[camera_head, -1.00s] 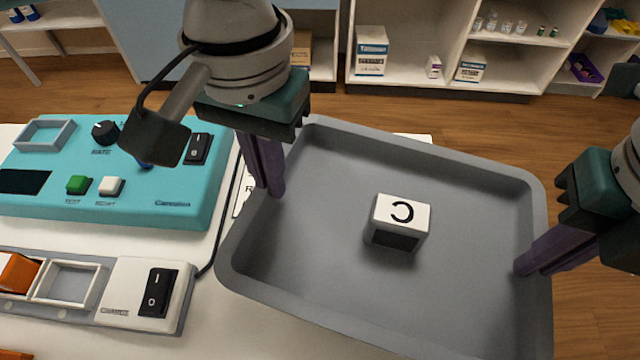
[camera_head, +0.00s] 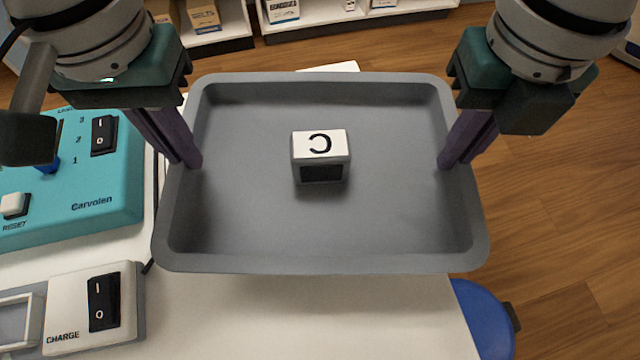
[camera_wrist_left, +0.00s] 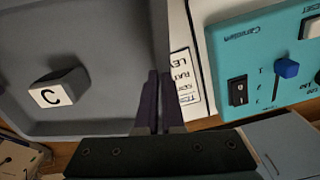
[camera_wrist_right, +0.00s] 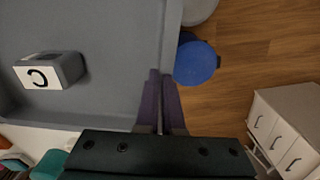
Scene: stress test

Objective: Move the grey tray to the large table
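The grey tray (camera_head: 250,235) is a shallow rectangle, roughly level in the head view. A white-and-black block marked C (camera_head: 320,157) stands inside it, near the middle. My left gripper (camera_head: 190,163) is shut on the tray's left rim, and my right gripper (camera_head: 447,163) is shut on its right rim. Both wrist views show the closed finger pairs at the tray wall. The tray's right part reaches past the edge of a white table (camera_head: 300,315). I cannot tell how high the tray is above it, or whether this is the large table.
A turquoise device (camera_head: 95,200) and a white charge switch box (camera_head: 95,305) are on the white table at left. A round blue object (camera_head: 485,315) stands on the floor at the table's right. Shelves with boxes (camera_head: 203,15) are at the back. Wooden floor at right is open.

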